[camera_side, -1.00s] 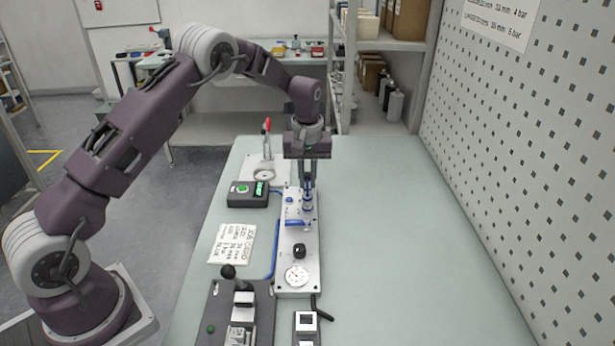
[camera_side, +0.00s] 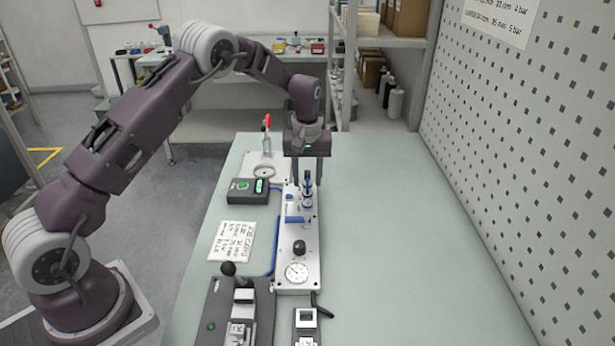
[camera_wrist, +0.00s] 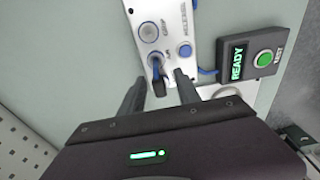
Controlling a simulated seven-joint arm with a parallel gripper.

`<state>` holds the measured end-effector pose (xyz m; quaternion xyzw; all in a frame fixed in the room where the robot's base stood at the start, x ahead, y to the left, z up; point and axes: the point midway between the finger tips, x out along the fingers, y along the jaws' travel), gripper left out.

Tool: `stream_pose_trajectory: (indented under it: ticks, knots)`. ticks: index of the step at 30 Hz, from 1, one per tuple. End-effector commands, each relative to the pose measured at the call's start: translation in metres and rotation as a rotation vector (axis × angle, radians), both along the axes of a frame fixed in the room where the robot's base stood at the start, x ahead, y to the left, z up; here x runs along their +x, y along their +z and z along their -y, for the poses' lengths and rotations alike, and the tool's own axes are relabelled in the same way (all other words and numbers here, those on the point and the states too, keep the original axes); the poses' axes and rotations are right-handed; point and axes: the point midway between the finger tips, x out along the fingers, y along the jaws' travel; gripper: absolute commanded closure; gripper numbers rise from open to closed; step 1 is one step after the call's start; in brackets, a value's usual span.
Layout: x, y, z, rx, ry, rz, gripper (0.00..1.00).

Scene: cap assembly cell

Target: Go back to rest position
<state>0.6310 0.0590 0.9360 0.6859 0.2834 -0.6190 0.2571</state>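My gripper (camera_side: 307,170) is above the light metal fixture plate (camera_side: 310,262) on the bench. Its two fingers are spread apart and empty, and they also show in the wrist view (camera_wrist: 160,92). An upright dark and blue part (camera_side: 307,185) stands on the plate just below and between the fingers, apart from them as far as I can see. The same part (camera_wrist: 157,66) shows in the wrist view beyond the fingertips. My arm reaches over from the left.
A control box (camera_side: 248,190) with a green button and a READY display (camera_wrist: 237,63) stands left of the plate. A red-handled clamp (camera_side: 266,140) is behind it. A black-knobbed lever device (camera_side: 235,290) is in front. The bench's right side is clear; a perforated wall (camera_side: 520,150) stands beyond.

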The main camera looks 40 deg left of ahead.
Motion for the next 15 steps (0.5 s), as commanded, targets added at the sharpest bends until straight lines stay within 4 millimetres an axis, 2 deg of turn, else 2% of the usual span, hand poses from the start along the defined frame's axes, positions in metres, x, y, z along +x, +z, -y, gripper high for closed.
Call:
stream_pose_trajectory:
  ticks: [6,11,14,15]
  knots:
    - [-0.002,0.042,0.003,0.001,0.0,0.006,0.61]
    - [-0.004,0.067,0.005,0.0,-0.002,0.006,0.61]
    - [-0.017,0.099,0.012,-0.008,-0.033,0.029,0.61]
    - [-0.029,0.122,0.018,-0.012,-0.063,0.05,0.61]
